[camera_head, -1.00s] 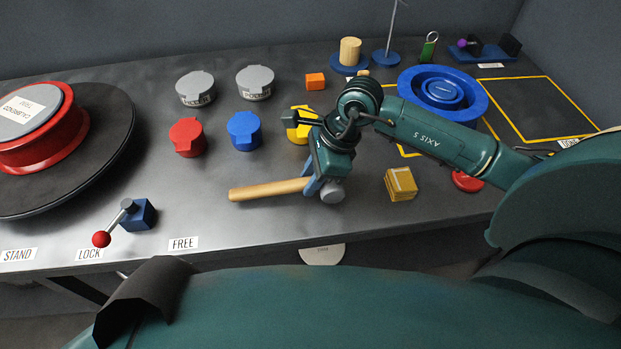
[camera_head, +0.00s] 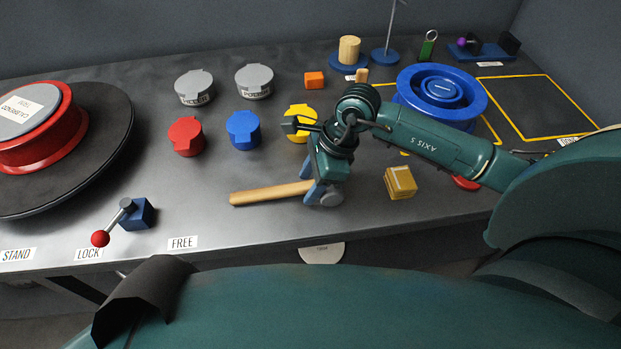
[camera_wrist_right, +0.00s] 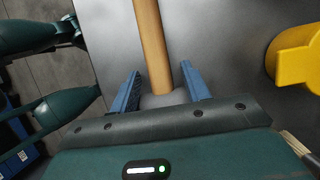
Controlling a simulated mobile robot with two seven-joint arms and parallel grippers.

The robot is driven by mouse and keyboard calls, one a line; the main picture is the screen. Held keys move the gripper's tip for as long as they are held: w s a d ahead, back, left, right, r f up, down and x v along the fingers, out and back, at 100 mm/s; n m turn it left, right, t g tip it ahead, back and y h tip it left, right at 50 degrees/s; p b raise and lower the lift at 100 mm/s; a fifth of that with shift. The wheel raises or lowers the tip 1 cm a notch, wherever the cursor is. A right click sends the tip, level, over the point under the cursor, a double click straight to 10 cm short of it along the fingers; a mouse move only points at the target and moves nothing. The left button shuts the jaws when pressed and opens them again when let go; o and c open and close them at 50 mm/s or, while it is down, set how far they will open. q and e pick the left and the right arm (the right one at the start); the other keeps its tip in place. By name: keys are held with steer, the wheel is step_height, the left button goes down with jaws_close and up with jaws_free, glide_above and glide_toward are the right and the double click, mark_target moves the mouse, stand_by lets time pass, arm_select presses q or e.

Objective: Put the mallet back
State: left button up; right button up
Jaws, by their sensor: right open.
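In the right wrist view the handle (camera_wrist_right: 153,45) runs up between the two spread fingers (camera_wrist_right: 160,88), with a gap on each side. My left gripper is not in view.
Yellow (camera_head: 297,134), blue (camera_head: 243,131) and red (camera_head: 186,137) lidded pots stand behind the mallet. A yellow box (camera_head: 400,183) is to its right.

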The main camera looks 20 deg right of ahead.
arm_select(q)
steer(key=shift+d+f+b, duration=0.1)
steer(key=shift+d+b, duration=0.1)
steer(key=shift+b, duration=0.4)
arm_select(e)
steer(key=v, duration=1.2)
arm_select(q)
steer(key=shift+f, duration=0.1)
arm_select(e)
steer(key=shift+s, duration=0.1)
